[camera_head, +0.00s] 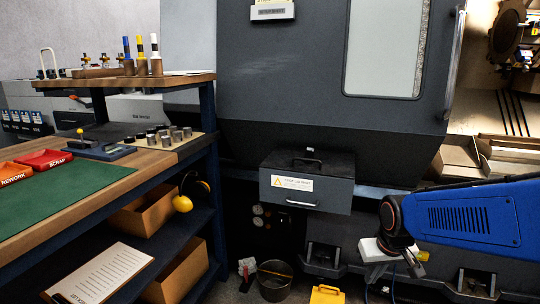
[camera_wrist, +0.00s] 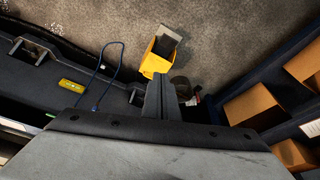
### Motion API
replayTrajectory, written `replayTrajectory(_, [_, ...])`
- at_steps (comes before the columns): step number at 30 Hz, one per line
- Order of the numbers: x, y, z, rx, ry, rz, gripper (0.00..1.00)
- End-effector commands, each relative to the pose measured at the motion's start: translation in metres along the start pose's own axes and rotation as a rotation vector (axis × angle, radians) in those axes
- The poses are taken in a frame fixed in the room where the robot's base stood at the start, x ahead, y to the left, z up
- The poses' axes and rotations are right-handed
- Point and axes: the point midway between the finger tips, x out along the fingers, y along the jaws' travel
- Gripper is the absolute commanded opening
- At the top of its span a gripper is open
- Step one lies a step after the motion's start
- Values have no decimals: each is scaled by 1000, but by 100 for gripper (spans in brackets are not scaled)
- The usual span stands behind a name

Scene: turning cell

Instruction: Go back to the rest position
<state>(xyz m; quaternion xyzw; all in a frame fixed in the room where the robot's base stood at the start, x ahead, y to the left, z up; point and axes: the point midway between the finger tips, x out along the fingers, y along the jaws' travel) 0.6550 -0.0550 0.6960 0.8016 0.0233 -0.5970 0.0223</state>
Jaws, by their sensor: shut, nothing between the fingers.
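My gripper (camera_wrist: 161,80) shows in the wrist view as dark fingers standing together, shut and empty. It points down toward the floor beside the machine base. In the head view my blue arm (camera_head: 460,220) reaches in from the right edge, low in front of the machine.
A workbench (camera_head: 150,160) with red bins and a green mat stands at left. The grey lathe (camera_head: 330,80) fills the back, with a drawer box (camera_head: 305,185) jutting out. On the floor are a dark bucket (camera_head: 274,285) and a yellow container (camera_head: 327,294).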

Motion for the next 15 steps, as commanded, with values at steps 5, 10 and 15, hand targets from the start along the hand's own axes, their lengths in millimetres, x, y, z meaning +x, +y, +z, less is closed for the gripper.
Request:
replayTrajectory(5, [-36,3,30,15,35,4,0])
replayTrajectory(10, [-63,4,60,28,62,7,0])
replayTrajectory(15, [-86,5,93,40,90,10,0])
